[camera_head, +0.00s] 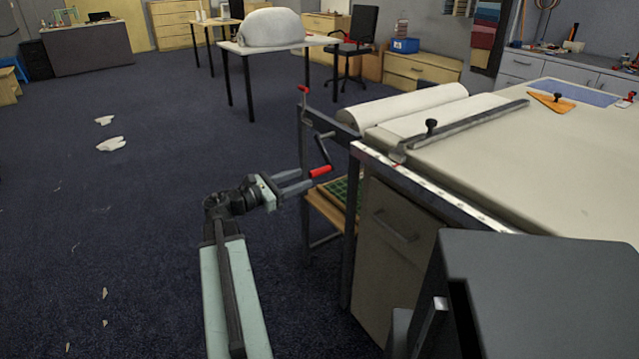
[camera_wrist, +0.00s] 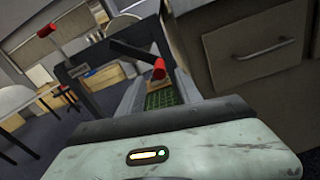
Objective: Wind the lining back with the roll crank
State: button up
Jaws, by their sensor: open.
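The roll crank has a dark bent arm (camera_head: 325,150) and a red handle (camera_head: 320,171), at the end of the cloth table. In the wrist view its red handle (camera_wrist: 159,69) appears between the far ends of my fingers, with the dark crank arm (camera_wrist: 130,51) running up left. The pale lining roll (camera_head: 405,106) lies across the table's far end, and its sheet runs under a dark bar. My gripper (camera_head: 307,178) is open and empty, its fingertips close to the red handle. I cannot tell whether they touch it.
A second lever with a red knob (camera_head: 303,89) stands on the roll frame; it shows in the wrist view too (camera_wrist: 55,30). The drawer cabinet (camera_head: 391,240) is right of my gripper. A green gridded tray (camera_head: 342,191) sits below. The carpet at left is mostly clear.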

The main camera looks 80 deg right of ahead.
aim_at(330, 169)
jog(key=x, duration=0.7)
jog(key=shift+s+d, duration=0.2)
jog(key=shift+s, duration=0.05)
grip_shut()
dwell(1.1)
